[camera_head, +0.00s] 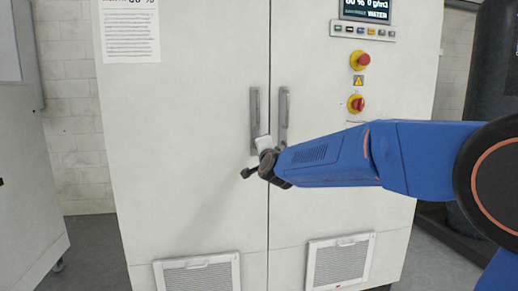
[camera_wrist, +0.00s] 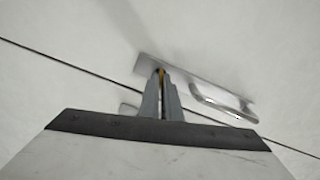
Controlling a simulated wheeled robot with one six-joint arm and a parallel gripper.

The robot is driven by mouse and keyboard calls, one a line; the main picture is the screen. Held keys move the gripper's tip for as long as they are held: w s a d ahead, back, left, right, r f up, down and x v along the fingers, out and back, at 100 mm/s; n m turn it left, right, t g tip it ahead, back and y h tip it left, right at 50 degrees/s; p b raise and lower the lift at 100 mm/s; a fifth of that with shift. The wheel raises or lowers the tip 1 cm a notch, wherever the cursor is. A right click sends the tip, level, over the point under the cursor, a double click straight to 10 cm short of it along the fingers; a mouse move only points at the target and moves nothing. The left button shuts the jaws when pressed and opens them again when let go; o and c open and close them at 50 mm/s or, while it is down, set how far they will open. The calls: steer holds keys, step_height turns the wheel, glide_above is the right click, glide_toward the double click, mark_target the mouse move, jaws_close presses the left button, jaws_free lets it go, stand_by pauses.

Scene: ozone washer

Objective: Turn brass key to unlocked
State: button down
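The brass key (camera_wrist: 162,72) shows as a small yellow sliver between my fingertips in the wrist view, at the end of the left door's handle plate (camera_wrist: 148,62). My gripper (camera_wrist: 161,82) has its two grey fingers close together on either side of the key, seemingly shut on it. Most of the key is hidden by the fingers, so its turn angle cannot be told. In the head view my gripper (camera_head: 262,142) is at the lower end of the left door handle (camera_head: 255,108), and the key is hidden there.
The raised handle (camera_wrist: 225,102) lies just right of my fingers in the wrist view. The right door handle (camera_head: 284,108) is close beside the door seam. Vent grilles (camera_head: 340,262) sit low.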

steer(key=shift+f+m, duration=0.1)
steer(key=shift+m, duration=1.5)
steer(key=c, duration=2)
jaws_free()
steer(key=shift+s, duration=0.1)
steer(key=v, duration=1.7)
steer(key=shift+s+d, duration=0.1)
